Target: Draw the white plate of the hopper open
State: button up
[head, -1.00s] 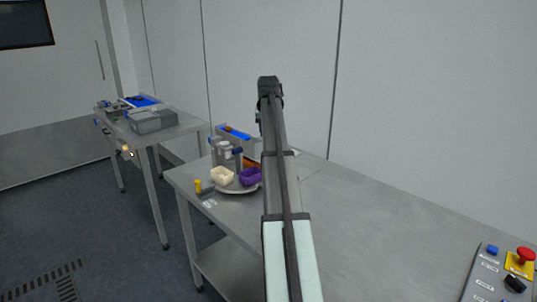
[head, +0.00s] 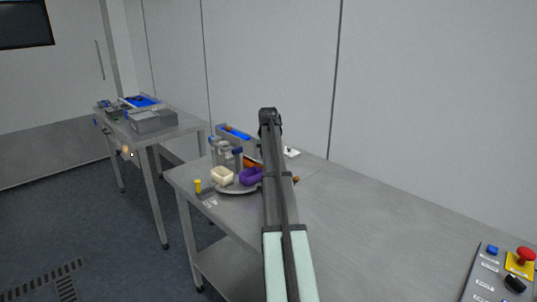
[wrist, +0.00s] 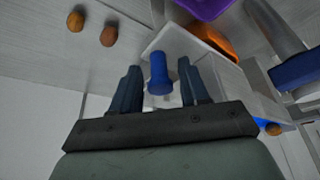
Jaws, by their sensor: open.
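The white plate (wrist: 178,36) shows in the wrist view, at the top middle, with a blue knob (wrist: 159,74) standing out from it. My gripper (wrist: 159,67) is open, with its dark fingers on either side of the knob. The knob lies between the fingertips; I cannot tell whether they touch it. In the head view my own arm hides the gripper's fingers and most of the hopper area.
A purple tray (head: 250,177) and a cream tray (head: 222,176) sit on a round plate left of my arm. Two brown dates (wrist: 76,21) (wrist: 109,36) lie on the steel surface. A control box (head: 490,275) stands at the right; the table's middle is clear.

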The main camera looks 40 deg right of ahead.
jog(key=shift+f, duration=0.15)
grip_shut()
dwell(0.4)
